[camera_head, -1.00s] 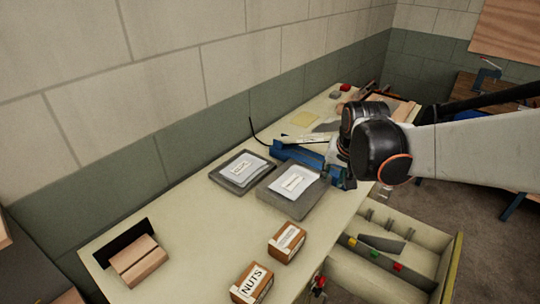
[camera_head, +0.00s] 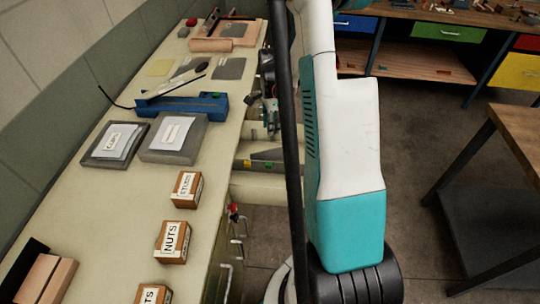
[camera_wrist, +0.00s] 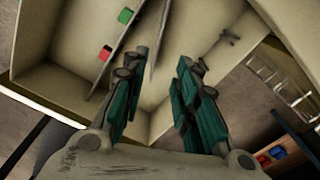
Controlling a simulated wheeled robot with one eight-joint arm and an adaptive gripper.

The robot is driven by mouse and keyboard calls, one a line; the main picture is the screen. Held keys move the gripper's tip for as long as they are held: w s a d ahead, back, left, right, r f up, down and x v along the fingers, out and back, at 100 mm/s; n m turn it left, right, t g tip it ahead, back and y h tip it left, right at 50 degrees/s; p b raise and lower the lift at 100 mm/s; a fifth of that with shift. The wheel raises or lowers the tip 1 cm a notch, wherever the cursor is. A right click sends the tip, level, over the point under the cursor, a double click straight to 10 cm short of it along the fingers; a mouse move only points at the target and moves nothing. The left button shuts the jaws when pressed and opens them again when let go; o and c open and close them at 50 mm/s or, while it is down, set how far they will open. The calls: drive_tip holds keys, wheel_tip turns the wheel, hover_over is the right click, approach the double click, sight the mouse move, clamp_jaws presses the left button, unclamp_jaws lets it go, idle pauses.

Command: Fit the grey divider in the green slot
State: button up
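The open drawer (camera_head: 262,188) carries coloured slot marks. A green mark (camera_wrist: 125,15) and a red mark (camera_wrist: 104,53) sit on a strip at upper left in the wrist view; the green mark (camera_head: 268,166) also shows in the head view. A thin grey edge, apparently the grey divider (camera_wrist: 158,42), runs upward just beyond my fingertips in the wrist view. My gripper (camera_wrist: 163,68) points into the drawer with its two teal fingers apart. I see nothing clamped between them. My arm hides much of the drawer in the head view.
Small labelled boxes (camera_head: 173,242), grey trays (camera_head: 175,138) and a blue tool (camera_head: 183,104) stand on the bench (camera_head: 120,205) left of the drawer. Open floor (camera_head: 420,130) and another table (camera_head: 525,125) lie to the right.

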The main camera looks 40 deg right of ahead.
sight(271, 150)
drive_tip(key=shift+a+f+b, duration=0.15)
drive_tip(key=shift+f+b, duration=0.95)
drive_tip(key=shift+f, duration=2.3)
drive_tip(key=shift+a+f+b, duration=0.1)
drive_tip(key=shift+f+b, duration=0.95)
drive_tip(key=shift+f, duration=2.35)
clamp_jaws()
